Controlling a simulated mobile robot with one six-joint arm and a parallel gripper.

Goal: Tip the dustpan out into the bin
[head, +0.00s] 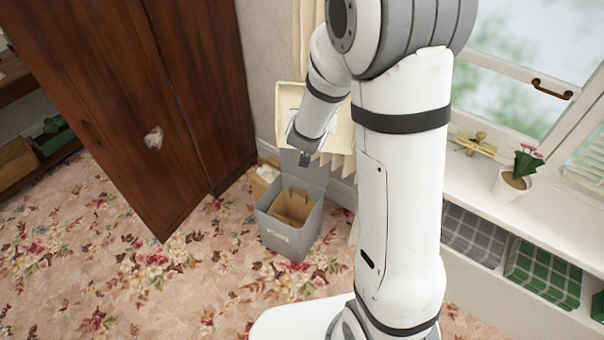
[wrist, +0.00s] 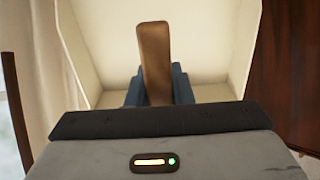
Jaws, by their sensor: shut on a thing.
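The dustpan is cream with a brown handle. In the wrist view, its handle (wrist: 153,60) stands between the bluish fingers of my gripper (wrist: 157,88), which is shut on it. The cream pan (wrist: 205,40) spreads beyond the handle, and no dirt shows on its visible faces. In the head view, the dustpan (head: 341,128) shows behind my gripper (head: 303,146), steeply tilted and above the bin. The grey bin (head: 285,236) stands upright on the carpet with its lid raised and a brown interior. My wrist hides part of the pan.
A dark wooden wardrobe (head: 130,100) stands left of the bin. A windowsill (head: 465,180) at the right holds a potted plant (head: 514,184) and a brass object (head: 475,143). Checked boxes (head: 540,275) sit below. The flowered carpet (head: 120,280) is clear at the front left.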

